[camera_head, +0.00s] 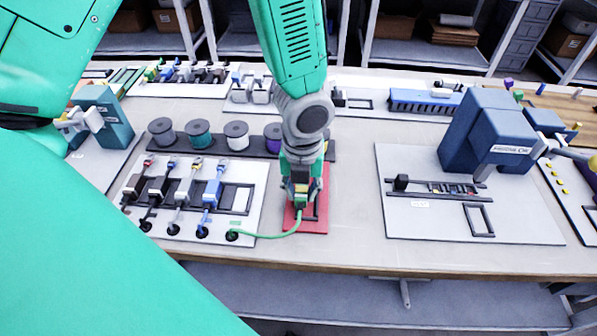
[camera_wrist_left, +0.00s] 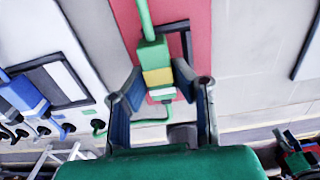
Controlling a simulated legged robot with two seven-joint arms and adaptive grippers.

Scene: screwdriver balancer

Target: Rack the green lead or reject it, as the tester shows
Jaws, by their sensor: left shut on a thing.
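The green lead's connector (camera_wrist_left: 155,62) is a green block with a yellow band, between the two blue-grey fingers of my left gripper (camera_wrist_left: 162,103), which is shut on it. In the head view my left gripper (camera_head: 300,190) points down over the red plate (camera_head: 318,222). I cannot tell whether the connector touches the plate. The green cable (camera_head: 270,236) curves from a black grommet to the gripper. The rack board (camera_head: 250,183) on the left holds a red, a black, a white and a blue lead; the bay (camera_head: 236,198) by the green label is empty. My right gripper is out of view.
Several cable spools (camera_head: 200,133) stand behind the rack board. The table between the red plate and the right board is clear.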

